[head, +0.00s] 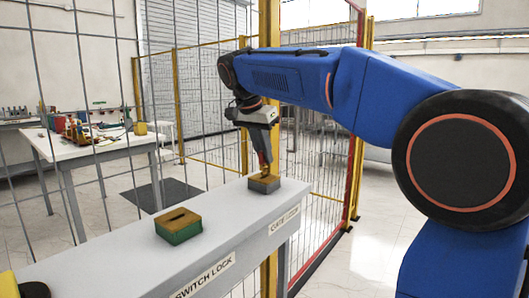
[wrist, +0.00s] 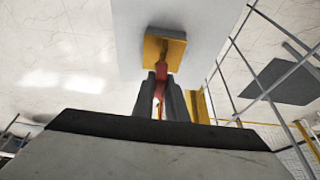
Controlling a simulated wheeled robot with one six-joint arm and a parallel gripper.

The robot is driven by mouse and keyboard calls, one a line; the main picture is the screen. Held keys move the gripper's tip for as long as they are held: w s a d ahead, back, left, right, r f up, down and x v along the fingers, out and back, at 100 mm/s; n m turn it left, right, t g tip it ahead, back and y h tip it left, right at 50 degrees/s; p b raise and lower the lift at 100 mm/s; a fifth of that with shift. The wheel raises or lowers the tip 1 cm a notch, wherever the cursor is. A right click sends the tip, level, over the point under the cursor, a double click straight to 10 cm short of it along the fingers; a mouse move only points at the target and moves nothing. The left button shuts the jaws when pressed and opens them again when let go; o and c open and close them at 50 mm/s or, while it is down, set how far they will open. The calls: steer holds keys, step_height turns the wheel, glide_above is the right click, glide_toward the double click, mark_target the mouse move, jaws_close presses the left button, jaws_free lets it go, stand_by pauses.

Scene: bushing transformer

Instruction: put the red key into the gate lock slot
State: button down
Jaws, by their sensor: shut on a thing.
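My gripper (head: 264,163) points down just above the gate lock (head: 264,184), a grey block with a brass top at the far end of the white ledge. In the wrist view the gripper (wrist: 161,98) is shut on the red key (wrist: 161,82), which stands between the fingers. The key's far end reaches the near part of the gate lock's brass top (wrist: 174,48). The slot is hidden behind the key and fingers. I cannot tell whether the key's tip is in the slot, touching the brass or just above it.
The switch lock (head: 178,226), a green block with a brass top and a dark slot, sits nearer on the ledge (head: 110,257). A wire mesh fence with a yellow post (head: 268,28) stands close behind the gripper. A cluttered table (head: 95,142) stands beyond the mesh.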

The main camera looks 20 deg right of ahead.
mark_target(265, 163)
steer(key=shift+f, duration=1.55)
stand_by(1.4)
steer(key=c, duration=1.7)
jaws_free()
steer(key=v, duration=1.7)
steer(key=s+d+f+n+y, duration=0.1)
steer(key=s+d+f+n, duration=0.2)
steer(key=s+d+f, duration=0.3)
steer(key=s+d+f+n+y, duration=0.1)
steer(key=s+d+f+n, duration=0.2)
steer(key=s+f, duration=0.4)
steer(key=s+d+f+n, duration=0.1)
steer(key=s+f, duration=0.4)
steer(key=f, duration=0.4)
steer(key=s+d+f+n+t+y, duration=0.1)
steer(key=s+f+n, duration=0.1)
steer(key=s+f, duration=0.4)
steer(key=s+d+f+n+t, duration=0.1)
steer(key=s+f, duration=0.4)
steer(key=f, duration=0.7)
steer(key=shift+s+d+f+n+y, duration=0.2)
steer(key=shift+d+f+n+y, duration=0.05)
steer(key=shift+n+y, duration=0.15)
